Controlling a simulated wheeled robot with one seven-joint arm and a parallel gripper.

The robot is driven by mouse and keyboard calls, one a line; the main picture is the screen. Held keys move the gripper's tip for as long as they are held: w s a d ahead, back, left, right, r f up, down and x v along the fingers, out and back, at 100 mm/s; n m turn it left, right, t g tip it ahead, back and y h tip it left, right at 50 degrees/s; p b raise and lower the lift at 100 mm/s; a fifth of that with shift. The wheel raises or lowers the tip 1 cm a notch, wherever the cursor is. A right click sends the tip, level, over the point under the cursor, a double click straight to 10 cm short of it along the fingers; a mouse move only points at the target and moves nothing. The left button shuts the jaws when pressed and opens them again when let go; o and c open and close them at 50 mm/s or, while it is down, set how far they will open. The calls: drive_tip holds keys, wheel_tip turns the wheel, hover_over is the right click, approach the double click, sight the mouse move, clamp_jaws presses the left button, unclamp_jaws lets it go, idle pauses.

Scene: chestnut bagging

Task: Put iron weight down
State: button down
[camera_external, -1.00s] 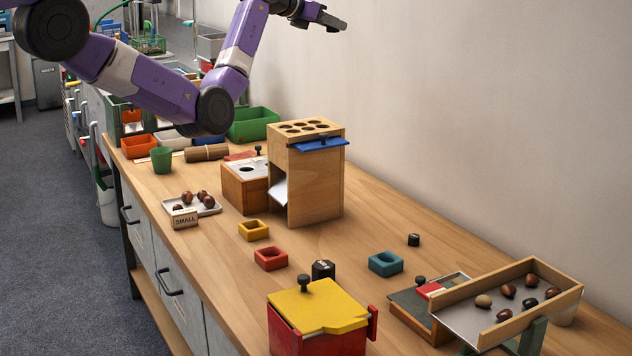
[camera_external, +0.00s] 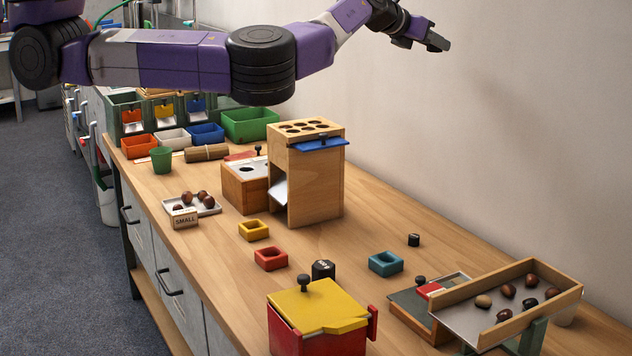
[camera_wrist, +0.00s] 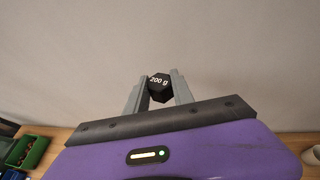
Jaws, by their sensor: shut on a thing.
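My gripper (camera_wrist: 158,89) is shut on a small black iron weight (camera_wrist: 159,88) marked "200 g", seen between the two grey fingers in the wrist view. In the external view my gripper (camera_external: 438,43) is high above the right half of the bench, in front of the wall, and the weight cannot be made out there. Two other black weights stand on the bench: a larger one (camera_external: 323,270) behind the yellow-lidded red box, and a smaller one (camera_external: 413,240) behind the teal square holder.
The wooden bench (camera_external: 370,215) has free room around its middle. On it are a tall wooden box with holes (camera_external: 318,185), a red box with yellow lid (camera_external: 318,310), a teal holder (camera_external: 385,263), red (camera_external: 270,258) and yellow (camera_external: 253,230) holders, and a tilted chestnut tray (camera_external: 470,322).

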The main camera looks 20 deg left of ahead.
drive_tip(key=s+d+f, duration=0.6)
drive_tip(key=s+f, duration=0.2)
drive_tip(key=s, duration=0.1)
drive_tip(key=b, duration=0.1)
hover_over(445, 267)
wheel_tip(445, 267, down, 15)
drive_tip(key=shift+m+h, duration=0.3)
drive_tip(key=shift+h, duration=0.1)
wheel_tip(445, 267, down, 19)
drive_tip(key=b, duration=0.2)
drive_tip(key=shift+w+f+b, duration=0.1)
drive_tip(key=shift+f+b, duration=0.05)
drive_tip(key=shift+b, duration=0.15)
drive_tip(key=shift+f, duration=0.25)
drive_tip(key=c, duration=1.1)
unclamp_jaws()
